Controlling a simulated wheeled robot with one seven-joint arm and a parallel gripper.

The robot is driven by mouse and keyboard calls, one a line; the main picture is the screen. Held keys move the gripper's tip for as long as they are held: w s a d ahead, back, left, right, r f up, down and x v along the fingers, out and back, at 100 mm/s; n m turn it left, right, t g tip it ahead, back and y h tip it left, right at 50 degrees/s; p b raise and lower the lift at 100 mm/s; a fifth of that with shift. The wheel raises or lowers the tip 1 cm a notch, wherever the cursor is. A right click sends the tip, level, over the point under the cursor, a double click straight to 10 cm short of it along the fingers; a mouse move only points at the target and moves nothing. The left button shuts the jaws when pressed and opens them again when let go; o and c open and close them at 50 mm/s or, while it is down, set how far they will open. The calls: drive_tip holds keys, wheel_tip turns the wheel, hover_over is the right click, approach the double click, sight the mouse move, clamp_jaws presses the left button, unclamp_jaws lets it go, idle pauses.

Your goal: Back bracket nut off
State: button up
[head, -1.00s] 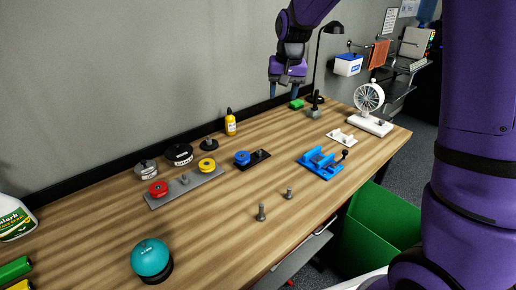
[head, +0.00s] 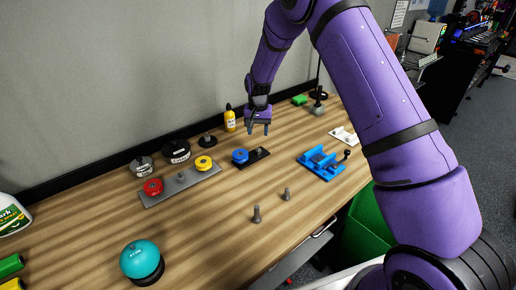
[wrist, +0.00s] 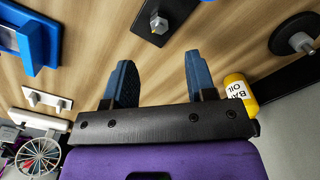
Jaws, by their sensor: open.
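My gripper (head: 259,130) is open and empty, pointing down above the table just behind the black plate (head: 267,153). The black plate carries a blue round knob (head: 240,156) at its left and a hex-headed stud (head: 260,150). In the wrist view, the open fingers (wrist: 160,62) show with nothing between them, and the plate's stud (wrist: 158,22) lies past them near the top edge. A grey plate (head: 163,193) left of it carries a red knob (head: 153,187), a yellow knob (head: 203,163) and a stud between them. I cannot tell which part is the back bracket nut.
A yellow oil bottle (head: 230,120) stands close to my gripper at the wall. A black disc with a post (head: 207,140) is left of it. A blue vise (head: 321,165) is at the right. Two loose bolts (head: 257,214) stand in front.

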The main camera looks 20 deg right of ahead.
sight(258, 150)
wheel_tip(258, 150, down, 9)
drive_tip(key=shift+r, duration=0.15)
idle(0.4)
drive_tip(key=c, duration=0.9)
